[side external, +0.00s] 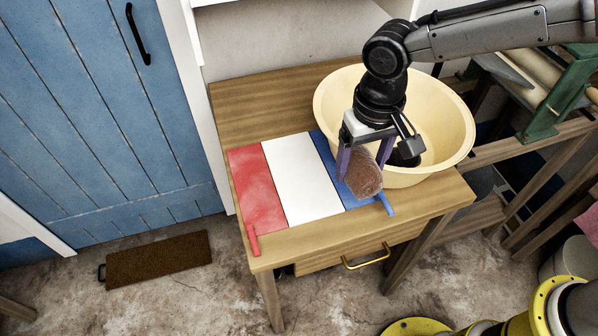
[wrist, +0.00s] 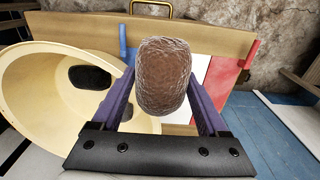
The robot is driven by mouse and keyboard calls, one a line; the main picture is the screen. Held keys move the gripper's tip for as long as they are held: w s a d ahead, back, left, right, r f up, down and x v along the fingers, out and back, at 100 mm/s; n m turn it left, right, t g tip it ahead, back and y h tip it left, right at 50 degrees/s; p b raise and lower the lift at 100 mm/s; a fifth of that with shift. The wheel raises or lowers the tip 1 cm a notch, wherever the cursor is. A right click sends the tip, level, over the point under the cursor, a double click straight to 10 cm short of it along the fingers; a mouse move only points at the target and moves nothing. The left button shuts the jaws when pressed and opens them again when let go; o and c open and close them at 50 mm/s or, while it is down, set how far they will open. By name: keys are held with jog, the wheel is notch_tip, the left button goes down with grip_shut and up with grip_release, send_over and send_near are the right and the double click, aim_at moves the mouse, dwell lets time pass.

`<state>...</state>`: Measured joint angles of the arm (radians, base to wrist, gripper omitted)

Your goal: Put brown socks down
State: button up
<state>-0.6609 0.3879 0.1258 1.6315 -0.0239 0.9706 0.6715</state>
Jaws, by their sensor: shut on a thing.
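The brown socks (side external: 363,177) are a rounded, rolled bundle between the two purple fingers of my gripper (side external: 366,160). In the wrist view the bundle (wrist: 163,77) fills the space between the fingers, and my gripper (wrist: 160,95) is shut on it. The bundle is over the blue part (side external: 339,170) of a red, white and blue mat, close to the basin's left side. I cannot tell whether it touches the mat. The white part (side external: 301,178) and red part (side external: 258,190) lie to the left and are bare.
A cream basin (side external: 455,118) stands on the wooden table (side external: 235,108) to the right of the mat. A dark bundle (side external: 408,152) lies inside it. The table has a drawer with a brass handle (side external: 366,259). A blue door (side external: 90,110) is at the left.

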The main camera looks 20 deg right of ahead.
jog(key=w+a+f, duration=0.2)
jog(key=w+f, duration=0.1)
jog(key=w+a+f, duration=0.3)
jog(key=w, duration=0.1)
jog(key=w+a+f, duration=0.2)
jog(key=w+f, duration=0.1)
jog(key=shift+w+a, duration=0.15)
jog(key=shift+a, duration=0.25)
jog(key=shift+w+a+f, duration=0.25)
jog(key=shift+w+f, duration=0.1)
jog(key=shift+f, duration=1.7)
jog(key=shift+f, duration=0.1)
jog(key=o, duration=1.2)
jog(key=shift+f, duration=0.1)
jog(key=shift+o, duration=0.2)
notch_tip(320, 180, up, 12)
jog(key=shift+s+r, duration=0.15)
jog(key=shift+r, duration=0.05)
